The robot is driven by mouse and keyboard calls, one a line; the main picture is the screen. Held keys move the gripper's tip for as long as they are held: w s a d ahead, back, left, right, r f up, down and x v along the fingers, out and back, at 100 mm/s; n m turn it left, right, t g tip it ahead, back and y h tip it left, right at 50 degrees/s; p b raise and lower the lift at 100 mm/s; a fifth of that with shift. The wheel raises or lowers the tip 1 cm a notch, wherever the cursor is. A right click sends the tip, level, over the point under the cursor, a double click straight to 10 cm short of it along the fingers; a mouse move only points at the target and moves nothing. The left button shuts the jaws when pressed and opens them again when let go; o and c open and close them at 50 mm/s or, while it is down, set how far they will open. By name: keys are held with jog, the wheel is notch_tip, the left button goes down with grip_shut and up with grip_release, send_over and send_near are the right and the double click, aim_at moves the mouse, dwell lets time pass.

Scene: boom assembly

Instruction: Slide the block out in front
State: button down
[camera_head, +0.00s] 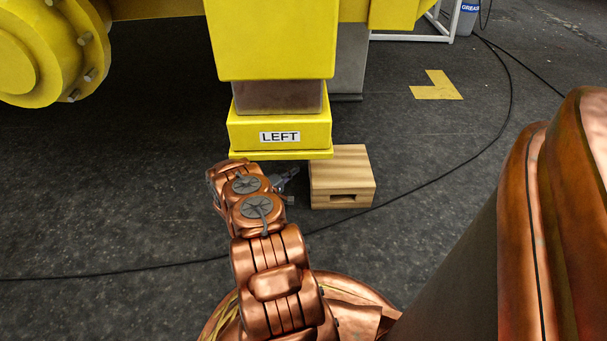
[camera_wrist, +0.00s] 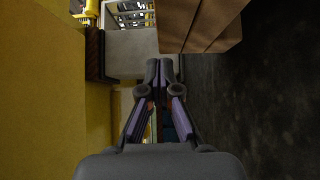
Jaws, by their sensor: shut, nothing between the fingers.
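The wooden block (camera_head: 342,178) sits on the floor at the front right of the yellow foot marked LEFT (camera_head: 279,134), partly beside and behind its right edge. It has a slot in its front face. In the wrist view the block (camera_wrist: 200,22) is at the top, ahead and to the right of my fingers. My gripper (camera_head: 290,176) is just left of the block, by the foot's lower front edge. In the wrist view my gripper (camera_wrist: 158,66) has its fingertips together, with nothing between them. Whether the fingertips touch the block is unclear.
A yellow wall-like surface (camera_wrist: 40,90) fills the left of the wrist view. A black cable (camera_head: 440,178) runs across the floor near the block. The floor (camera_head: 150,215) is open at the left and front. A yellow floor mark (camera_head: 436,88) lies farther back.

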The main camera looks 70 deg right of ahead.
jog(key=shift+s+d+b, duration=0.5)
jog(key=shift+s, duration=0.4)
jog(key=shift+s+d+b, duration=0.45)
jog(key=shift+s, duration=0.45)
jog(key=shift+d+p, duration=0.1)
jog(key=shift+p, duration=0.2)
